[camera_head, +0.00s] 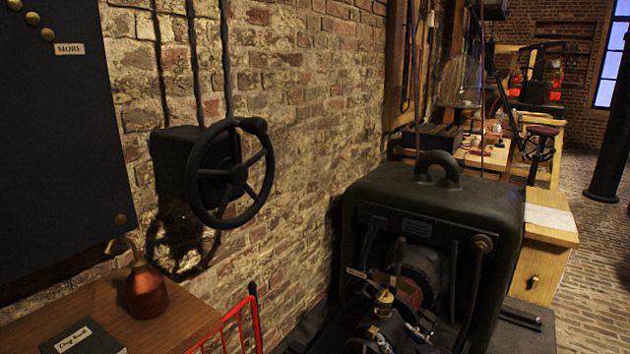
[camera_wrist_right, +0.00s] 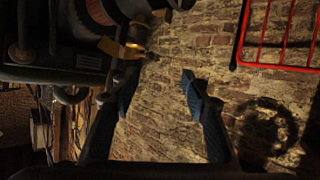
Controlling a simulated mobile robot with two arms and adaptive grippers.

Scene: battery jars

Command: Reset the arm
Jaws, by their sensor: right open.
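My right gripper (camera_wrist_right: 160,76) shows in the right wrist view as two dark blue fingers, spread apart. Nothing is between them; the brick wall lies beyond. In the head view it is hard to tell from the dark parts low in front of the black machine (camera_head: 435,205). The machine's dark housing and a brass fitting (camera_wrist_right: 122,48) fill the upper left of the wrist view, close to the left finger. I cannot tell whether they touch. My left gripper shows in neither view.
A red wire rack (camera_head: 240,325) stands left of the machine. A wooden table (camera_head: 190,318) holds a copper vessel (camera_head: 146,292) and a dark book (camera_head: 85,340). A black handwheel (camera_head: 230,172) is on the brick wall. Brick floor (camera_head: 595,260) is open at right.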

